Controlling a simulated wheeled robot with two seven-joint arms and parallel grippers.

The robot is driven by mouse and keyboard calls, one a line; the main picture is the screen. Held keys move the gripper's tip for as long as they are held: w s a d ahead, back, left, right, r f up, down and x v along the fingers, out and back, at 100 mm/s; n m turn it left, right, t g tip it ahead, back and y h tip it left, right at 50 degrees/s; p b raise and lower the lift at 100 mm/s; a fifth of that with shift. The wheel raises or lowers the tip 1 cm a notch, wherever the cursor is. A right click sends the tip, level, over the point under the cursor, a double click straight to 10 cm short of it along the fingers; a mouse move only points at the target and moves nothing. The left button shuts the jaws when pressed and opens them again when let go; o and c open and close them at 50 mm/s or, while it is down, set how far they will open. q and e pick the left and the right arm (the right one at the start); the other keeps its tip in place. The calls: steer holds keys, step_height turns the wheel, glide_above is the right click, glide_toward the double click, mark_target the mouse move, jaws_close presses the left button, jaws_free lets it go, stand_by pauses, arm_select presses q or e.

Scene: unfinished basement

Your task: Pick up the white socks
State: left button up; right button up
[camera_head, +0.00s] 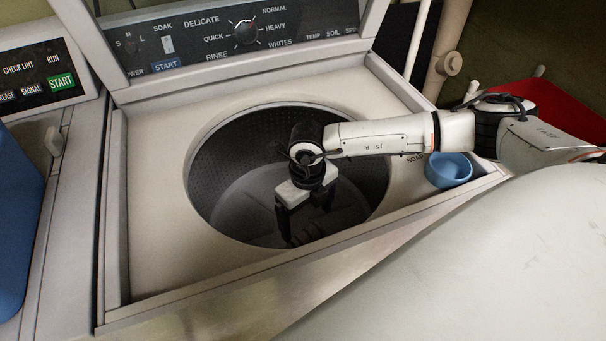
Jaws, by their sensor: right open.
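My right gripper (307,222) comes in from the right and points down into the round opening of a top-loading washing machine. Its jaws are open, and the fingers reach inside the dark, perforated drum (228,165). I cannot make out any white socks. The area just under the fingers is dark, and my gripper and wrist cover part of the drum, so what lies there is hard to tell. My left gripper is not in view.
The washer's top (155,215) surrounds the opening, with a control panel (240,35) behind. A small blue cup (448,170) stands at its right corner. A second machine's panel (40,75) and a blue object (18,225) are at left. A red container (565,105) is at right.

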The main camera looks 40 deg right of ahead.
mark_target(307, 231)
step_height(307, 231, down, 8)
steer(key=shift+d+r, duration=0.1)
steer(key=shift+r, duration=0.15)
steer(key=c, duration=1.1)
